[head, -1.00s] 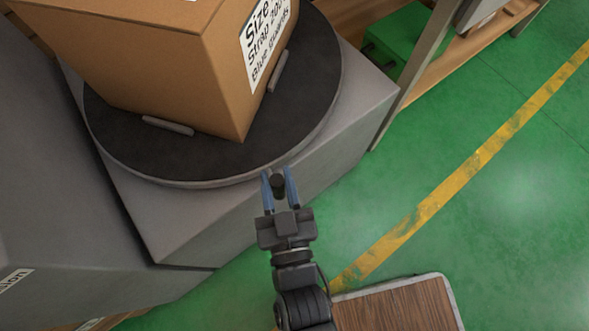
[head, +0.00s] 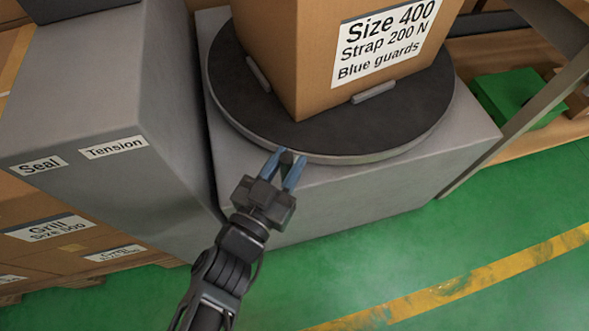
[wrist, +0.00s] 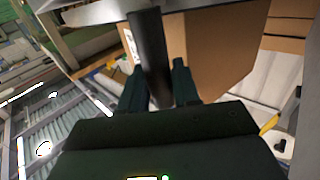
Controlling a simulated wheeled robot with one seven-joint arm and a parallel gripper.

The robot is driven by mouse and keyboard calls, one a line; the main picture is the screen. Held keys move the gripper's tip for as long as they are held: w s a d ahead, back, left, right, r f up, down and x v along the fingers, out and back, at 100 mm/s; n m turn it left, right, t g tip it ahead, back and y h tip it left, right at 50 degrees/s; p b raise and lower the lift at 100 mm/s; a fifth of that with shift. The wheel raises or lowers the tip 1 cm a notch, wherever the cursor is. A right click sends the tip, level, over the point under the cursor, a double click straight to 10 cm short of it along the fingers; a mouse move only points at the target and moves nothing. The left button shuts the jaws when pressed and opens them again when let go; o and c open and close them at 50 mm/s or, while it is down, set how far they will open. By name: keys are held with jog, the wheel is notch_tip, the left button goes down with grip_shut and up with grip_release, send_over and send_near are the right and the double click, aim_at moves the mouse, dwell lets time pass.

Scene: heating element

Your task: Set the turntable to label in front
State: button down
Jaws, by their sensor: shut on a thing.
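The turntable (head: 235,85) is a dark round disc with a pale rim on a grey base. A cardboard box (head: 268,45) stands on it. Its white label (head: 385,45), reading Size 400, Strap 200 N, Blue guards, is on the face toward the lower right in the head view, roughly along the base's front edge. My gripper (head: 290,157), with blue fingers, is at the disc's near rim. It is shut on a dark upright peg (wrist: 150,50), seen between the fingers in the wrist view. The peg is mostly hidden in the head view.
A grey cabinet (head: 160,185) with Seal and Tension labels stands close at left. Labelled cartons (head: 55,232) are at the lower left. A shelf post (head: 520,105) and a green case (head: 518,95) are at right. Green floor is free at the lower right.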

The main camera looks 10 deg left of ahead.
jog(key=a+m+h+b, duration=0.1)
jog(key=a, duration=0.2)
jog(key=shift+f+b, duration=0.15)
jog(key=shift+b, duration=0.25)
jog(key=shift+w+a+r+g+h+b, duration=0.2)
jog(key=shift+a+r+g+h+b, duration=0.15)
jog(key=shift+a+h, duration=0.35)
jog(key=shift+r, duration=0.15)
jog(key=c, duration=1)
grip_release()
jog(key=shift+o, duration=0.2)
jog(key=p+v, duration=0.1)
jog(key=v, duration=0.6)
jog(key=shift+s, duration=0.4)
